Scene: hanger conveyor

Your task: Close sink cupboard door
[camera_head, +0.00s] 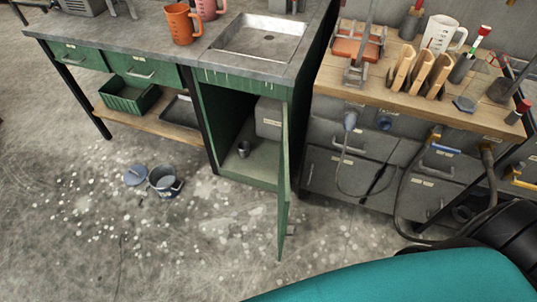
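The sink cupboard (204,120) is green and stands under a grey worktop with a sunken metal sink (262,38). Its green door (284,185) is hinged on the right side and stands wide open, seen nearly edge-on and pointing toward me. Inside the cupboard are a small metal cup (243,149) and a grey box (269,117). Neither of my grippers shows in this view.
A bucket (164,182) and its blue-grey lid (135,175) are on the floor left of the door, among white spots. A grey drawer cabinet with a wooden top (380,82) stands right, with hoses hanging in front. The floor before the cupboard is mostly clear.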

